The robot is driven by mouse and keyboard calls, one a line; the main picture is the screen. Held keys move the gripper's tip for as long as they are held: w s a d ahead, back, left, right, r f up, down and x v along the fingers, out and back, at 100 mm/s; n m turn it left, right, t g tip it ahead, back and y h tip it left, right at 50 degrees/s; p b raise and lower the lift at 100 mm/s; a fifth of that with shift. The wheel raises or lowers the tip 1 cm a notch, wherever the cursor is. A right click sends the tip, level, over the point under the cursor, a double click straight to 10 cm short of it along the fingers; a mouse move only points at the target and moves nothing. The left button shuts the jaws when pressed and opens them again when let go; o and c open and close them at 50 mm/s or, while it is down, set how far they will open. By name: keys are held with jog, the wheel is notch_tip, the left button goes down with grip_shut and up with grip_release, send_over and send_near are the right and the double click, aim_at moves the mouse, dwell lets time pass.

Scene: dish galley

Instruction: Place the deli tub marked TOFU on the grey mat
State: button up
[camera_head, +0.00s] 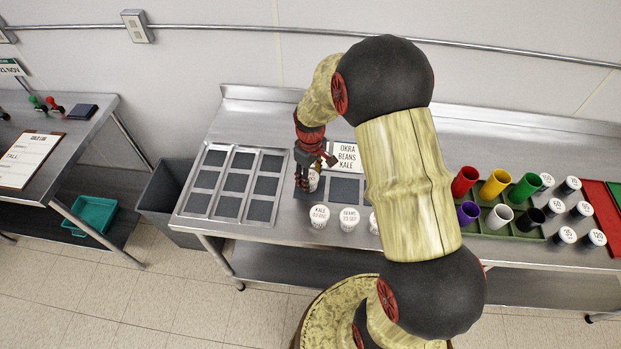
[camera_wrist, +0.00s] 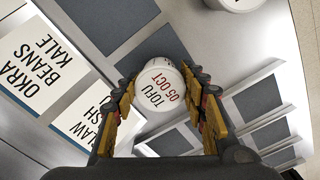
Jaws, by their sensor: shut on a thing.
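My gripper (camera_head: 316,172) is shut on a white deli tub (camera_wrist: 160,85) whose lid reads TOFU 05 OCT. In the wrist view the tub sits upright between the two yellow-padded fingers. In the head view only a part of the tub (camera_head: 314,184) shows under the fingers. A grey mat (camera_head: 346,190) lies just right of the tub on the steel table. In the wrist view a grey mat (camera_wrist: 155,45) shows partly behind the tub, with another (camera_wrist: 105,18) beside it. I cannot tell whether the tub touches the surface below.
White tubs marked KALE (camera_head: 319,217) and BEANS (camera_head: 349,220) stand near the table's front edge; another is partly hidden by my arm. A sign (camera_head: 347,158) reads OKRA BEANS KALE. Trays with grey squares (camera_head: 235,183) lie left. Coloured cups (camera_head: 497,184) stand right.

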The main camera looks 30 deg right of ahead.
jog(key=shift+r, duration=0.1)
jog(key=o, duration=1.2)
notch_tip(320, 180, up, 12)
jog(key=p, duration=0.2)
notch_tip(320, 180, up, 14)
jog(key=m+t, duration=0.2)
send_over(310, 177)
jog(key=s+a, duration=0.6)
jog(key=s, duration=0.1)
jog(key=s+a+r+t, duration=0.1)
jog(key=s+r, duration=0.1)
jog(key=s, duration=0.2)
jog(key=s+a+r+m+t, duration=0.1)
jog(key=s+a+r, duration=0.1)
jog(key=s, duration=0.3)
jog(key=s+a+r+m+t, duration=0.1)
jog(key=s+r, duration=0.1)
jog(key=s, duration=0.3)
jog(key=shift+s+a+r+t, duration=0.2)
jog(key=shift+a+r+t, duration=0.05)
jog(key=shift+a+t, duration=0.1)
